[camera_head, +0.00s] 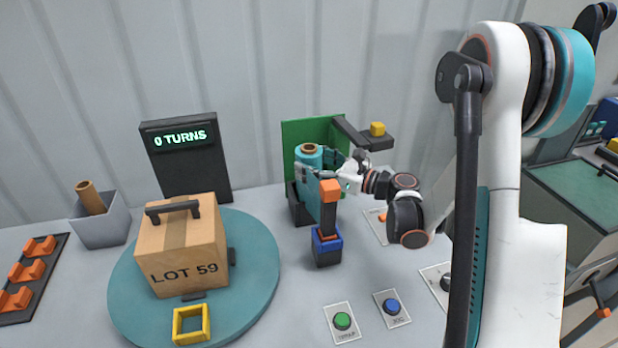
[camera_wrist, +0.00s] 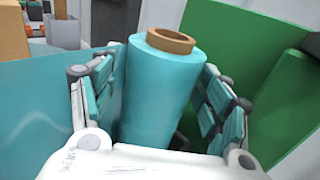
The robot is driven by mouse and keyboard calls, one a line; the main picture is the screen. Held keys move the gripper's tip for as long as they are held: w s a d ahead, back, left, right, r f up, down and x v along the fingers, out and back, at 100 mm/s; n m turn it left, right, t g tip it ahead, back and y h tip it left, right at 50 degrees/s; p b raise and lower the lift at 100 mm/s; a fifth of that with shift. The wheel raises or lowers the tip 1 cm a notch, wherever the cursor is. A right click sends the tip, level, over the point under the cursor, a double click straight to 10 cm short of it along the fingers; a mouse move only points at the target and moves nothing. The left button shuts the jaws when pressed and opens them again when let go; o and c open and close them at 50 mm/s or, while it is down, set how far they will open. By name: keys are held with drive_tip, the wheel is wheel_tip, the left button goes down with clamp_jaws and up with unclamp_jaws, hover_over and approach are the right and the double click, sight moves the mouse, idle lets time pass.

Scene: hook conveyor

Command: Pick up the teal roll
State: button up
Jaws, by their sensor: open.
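The teal roll (camera_head: 308,158) stands upright with a brown core at its top, in front of a green panel. In the wrist view the roll (camera_wrist: 160,95) fills the middle, between the two fingers of my gripper (camera_wrist: 155,88). My gripper (camera_head: 322,165) is open around the roll, one finger on each side. A gap shows at the right finger. The left finger is very close, and I cannot tell if it touches. The roll's lower end is hidden by my gripper in the wrist view.
The green panel (camera_head: 297,131) stands behind the roll, with a dark arm bearing a yellow block (camera_head: 377,129). A blue block with an orange-topped post (camera_head: 329,215) stands just in front. The LOT 59 box (camera_head: 182,248) sits on a teal turntable (camera_head: 262,255) at left. Buttons (camera_head: 342,321) lie in front.

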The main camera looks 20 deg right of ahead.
drive_tip(key=b+x, duration=0.1)
drive_tip(key=x, duration=0.4)
drive_tip(key=shift+w+a, duration=0.15)
drive_tip(key=c, duration=1.6)
clamp_jaws()
